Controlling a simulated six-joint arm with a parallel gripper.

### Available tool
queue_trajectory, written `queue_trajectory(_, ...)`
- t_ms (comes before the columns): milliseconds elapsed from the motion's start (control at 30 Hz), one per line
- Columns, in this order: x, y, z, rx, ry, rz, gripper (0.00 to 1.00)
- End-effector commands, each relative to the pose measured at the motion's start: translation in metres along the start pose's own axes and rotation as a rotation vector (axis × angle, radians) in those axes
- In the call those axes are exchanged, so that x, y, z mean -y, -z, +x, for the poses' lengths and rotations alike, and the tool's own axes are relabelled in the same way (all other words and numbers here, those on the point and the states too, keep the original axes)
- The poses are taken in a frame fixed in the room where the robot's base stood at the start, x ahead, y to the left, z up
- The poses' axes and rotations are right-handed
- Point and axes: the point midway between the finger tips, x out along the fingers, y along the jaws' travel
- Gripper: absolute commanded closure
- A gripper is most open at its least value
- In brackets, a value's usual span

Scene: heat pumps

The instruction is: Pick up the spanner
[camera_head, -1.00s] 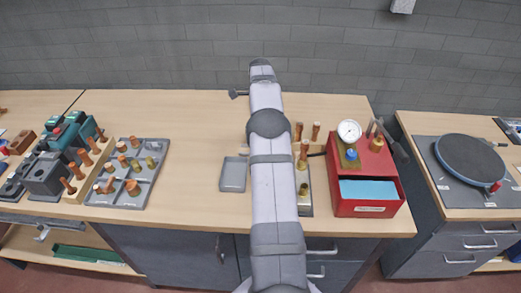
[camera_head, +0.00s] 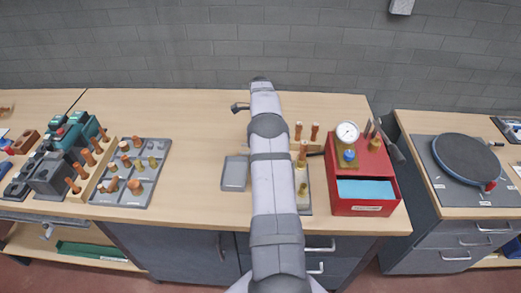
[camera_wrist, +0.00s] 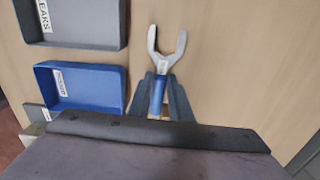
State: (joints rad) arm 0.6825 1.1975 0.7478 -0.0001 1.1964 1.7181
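The spanner (camera_wrist: 162,64) shows in the wrist view, with its forked metal head pointing away and a blue handle (camera_wrist: 157,94) toward me. It is over the wooden worktop. My gripper (camera_wrist: 160,77) has one dark finger on each side of the blue handle, just below the head. The finger inner edges look very near the handle; I cannot tell whether they touch it. The lower end of the handle is hidden by my gripper body. In the head view my arm covers the middle of the bench, and neither spanner nor fingers can be made out.
A blue tray (camera_wrist: 84,104) and a grey tray labelled "LEAKS" (camera_wrist: 90,44) lie left of the spanner. The worktop to its right is clear in the wrist view. In the head view, a red box with a gauge (camera_head: 367,208) stands right of my arm.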

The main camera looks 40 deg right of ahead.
Motion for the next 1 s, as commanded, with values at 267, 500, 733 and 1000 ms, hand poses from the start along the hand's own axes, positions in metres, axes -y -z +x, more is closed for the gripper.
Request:
queue_trajectory(267,0.000,0.000,-0.001,0.000,0.001,0.000,1.00)
queue_trajectory(500,0.001,0.000,-0.007,0.001,0.004,0.000,1.00)
queue_trajectory(733,0.002,0.000,-0.037,0.001,0.007,0.000,1.00)
queue_trajectory(1000,0.001,0.000,-0.083,0.001,0.005,0.000,1.00)
